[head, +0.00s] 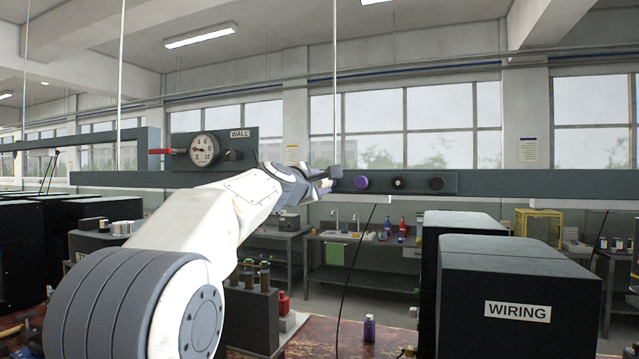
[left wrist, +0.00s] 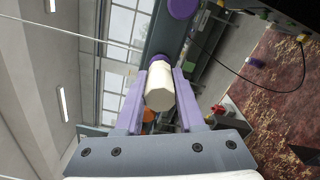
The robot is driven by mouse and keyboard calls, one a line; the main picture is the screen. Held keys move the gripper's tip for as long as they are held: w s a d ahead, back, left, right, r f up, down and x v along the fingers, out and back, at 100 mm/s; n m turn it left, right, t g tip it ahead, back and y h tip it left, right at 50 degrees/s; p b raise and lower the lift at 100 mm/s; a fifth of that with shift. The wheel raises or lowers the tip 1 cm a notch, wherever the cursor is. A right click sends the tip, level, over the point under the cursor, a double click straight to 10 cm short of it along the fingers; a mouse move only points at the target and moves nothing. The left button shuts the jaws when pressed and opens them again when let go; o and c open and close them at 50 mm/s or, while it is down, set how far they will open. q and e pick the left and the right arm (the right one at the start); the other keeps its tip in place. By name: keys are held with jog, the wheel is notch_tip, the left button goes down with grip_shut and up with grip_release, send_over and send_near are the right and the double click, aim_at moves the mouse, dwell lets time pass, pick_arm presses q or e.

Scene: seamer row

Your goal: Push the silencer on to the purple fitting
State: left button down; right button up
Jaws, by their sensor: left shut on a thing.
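The silencer (left wrist: 160,90) is a cream, faceted piece held between the two purple fingers of my left gripper (left wrist: 158,92) in the left wrist view. A small purple fitting (left wrist: 157,58) shows just past its far end, mostly covered by it; I cannot tell whether they touch. The same knob shows in the left wrist view (left wrist: 183,8). My right gripper is not in view.
The rail (head: 540,187) runs across the view. It carries a pressure gauge (head: 205,149) with a red lever left of my gripper, and a dark knob (head: 436,184) to the right. Below are a red-brown bench top with a purple bottle (head: 369,328) and a black WIRING box (head: 517,295).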

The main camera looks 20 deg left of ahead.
pick_arm(q)
jog(key=shift+c, duration=2.2)
grip_release()
jog(key=shift+w, duration=0.1)
jog(key=shift+s+b, duration=0.3)
jog(key=shift+s, duration=0.2)
jog(key=s+b, duration=0.3)
jog(key=s, duration=0.6)
jog(key=shift+s+a, duration=0.15)
jog(key=shift+s, duration=0.1)
